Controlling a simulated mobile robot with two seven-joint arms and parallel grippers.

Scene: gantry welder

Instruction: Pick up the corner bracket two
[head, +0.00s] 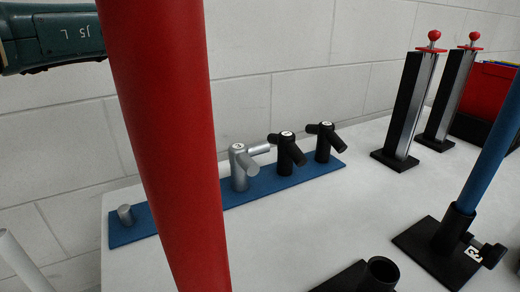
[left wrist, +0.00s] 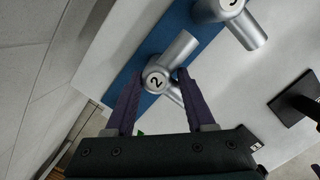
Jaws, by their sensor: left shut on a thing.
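Corner bracket two (left wrist: 156,80) is a silver tube joint with a "2" on its round cap. It shows in the left wrist view, over the blue plate (left wrist: 163,40). My left gripper (left wrist: 160,73) has its two purple-grey fingers on either side of the bracket and is shut on it. I cannot tell whether the bracket is clear of the plate. In the head view my left arm (head: 55,38) comes in at the top left; the gripper and bracket two are hidden there, apparently behind the red tube (head: 170,130). My right gripper is in neither view.
Beside it stands another silver bracket (left wrist: 228,12), and two black brackets (head: 287,152) (head: 325,142) stand farther along the plate. A bare silver stub (head: 125,213) is at its left end. Black posts with red knobs (head: 405,110) (head: 452,92) and a blue tube (head: 490,150) stand to the right.

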